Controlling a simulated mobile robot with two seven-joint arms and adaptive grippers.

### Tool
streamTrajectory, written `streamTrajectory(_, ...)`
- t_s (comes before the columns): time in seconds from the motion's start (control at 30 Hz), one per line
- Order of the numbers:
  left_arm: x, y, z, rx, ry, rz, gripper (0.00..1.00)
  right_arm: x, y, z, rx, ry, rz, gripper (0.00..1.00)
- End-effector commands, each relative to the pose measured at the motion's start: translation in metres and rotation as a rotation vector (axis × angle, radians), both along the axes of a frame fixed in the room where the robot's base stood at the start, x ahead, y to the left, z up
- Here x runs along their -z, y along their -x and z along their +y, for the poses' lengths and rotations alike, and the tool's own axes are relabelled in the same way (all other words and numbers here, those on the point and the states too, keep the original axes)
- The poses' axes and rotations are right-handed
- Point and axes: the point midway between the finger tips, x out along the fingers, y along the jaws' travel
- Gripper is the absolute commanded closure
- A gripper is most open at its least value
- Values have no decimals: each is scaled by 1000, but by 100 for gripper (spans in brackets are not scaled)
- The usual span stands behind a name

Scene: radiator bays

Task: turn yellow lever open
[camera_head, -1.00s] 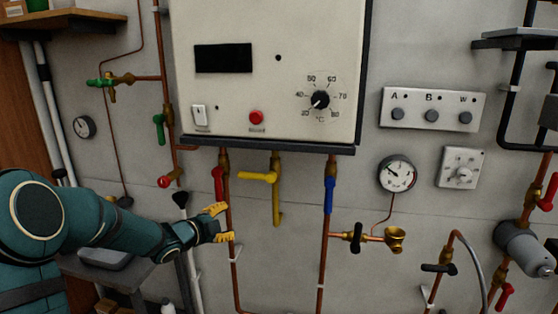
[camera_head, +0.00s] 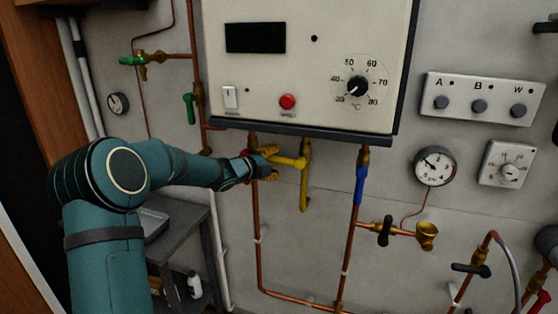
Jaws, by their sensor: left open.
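The yellow lever (camera_head: 288,161) sits on a yellow pipe (camera_head: 305,190) under the boiler box. It points left from its valve, roughly level, across the pipe. My left gripper (camera_head: 268,163) comes in from the left with yellow fingers, open. Its fingertips are at the lever's left end, one above and one below it. I cannot tell whether they touch it. The gripper hides most of the red lever on the copper pipe behind it. My right gripper is not in view.
The white boiler box (camera_head: 310,60) with dial and red button hangs just above. A blue lever (camera_head: 359,186) is on the pipe to the right. A pressure gauge (camera_head: 435,166) and a black-handled valve (camera_head: 386,232) are further right. A grey shelf trolley (camera_head: 185,240) stands lower left.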

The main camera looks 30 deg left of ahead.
Motion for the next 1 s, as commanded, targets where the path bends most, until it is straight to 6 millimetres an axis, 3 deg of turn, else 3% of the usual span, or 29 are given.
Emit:
streamTrajectory(0.2, 4, -23, -4, 0, 1, 0, 45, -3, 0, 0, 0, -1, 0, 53)
streamTrajectory(0.6, 5, -28, -5, 0, 1, 0, 46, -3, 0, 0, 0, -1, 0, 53)
streamTrajectory(0.77, 5, -28, -5, 0, 1, 0, 100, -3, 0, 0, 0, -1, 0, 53)
streamTrajectory(1.0, 6, -28, -5, 0, 5, -1, 100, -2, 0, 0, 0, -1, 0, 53)
